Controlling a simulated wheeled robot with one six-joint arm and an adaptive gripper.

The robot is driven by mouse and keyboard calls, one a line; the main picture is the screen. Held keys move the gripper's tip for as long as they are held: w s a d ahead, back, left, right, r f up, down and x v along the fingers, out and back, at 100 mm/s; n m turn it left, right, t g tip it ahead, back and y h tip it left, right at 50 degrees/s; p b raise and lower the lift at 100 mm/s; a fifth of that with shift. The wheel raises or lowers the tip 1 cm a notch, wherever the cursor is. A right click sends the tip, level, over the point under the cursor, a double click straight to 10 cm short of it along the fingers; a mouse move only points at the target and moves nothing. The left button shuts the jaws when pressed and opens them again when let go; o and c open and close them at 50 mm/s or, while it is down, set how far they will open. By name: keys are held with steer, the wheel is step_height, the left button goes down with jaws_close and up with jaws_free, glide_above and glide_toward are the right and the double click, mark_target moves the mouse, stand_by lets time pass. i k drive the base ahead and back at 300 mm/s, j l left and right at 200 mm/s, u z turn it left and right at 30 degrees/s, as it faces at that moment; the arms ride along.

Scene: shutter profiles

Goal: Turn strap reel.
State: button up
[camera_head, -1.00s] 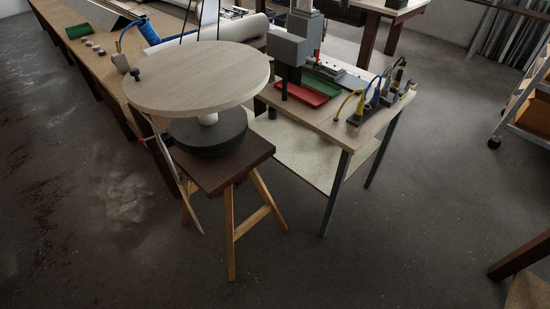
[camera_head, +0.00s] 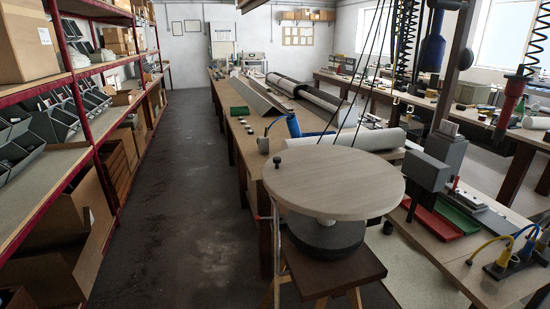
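The strap reel appears to be the round pale wooden disc (camera_head: 335,182) in the head view, lying flat on top. A small dark knob (camera_head: 278,162) stands up near its left rim. Under the disc is a dark round base (camera_head: 326,238) with a short white hub between them. The base rests on a dark square-topped stool (camera_head: 338,276) with wooden legs. My gripper is not in view.
A long workbench (camera_head: 252,128) with profiles and white rolls runs back behind the reel. A side bench with a grey press (camera_head: 428,168) and red and green trays stands close on the right. Shelving (camera_head: 75,110) lines the left; the aisle floor (camera_head: 178,190) between is clear.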

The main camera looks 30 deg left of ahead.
mark_target(329, 191)
steer(key=i+j, duration=0.15)
steer(key=j, duration=0.2)
steer(key=i+j, duration=0.2)
steer(key=j, duration=0.15)
steer(key=k+j, duration=0.1)
steer(key=j, duration=0.65)
steer(key=k, duration=0.05)
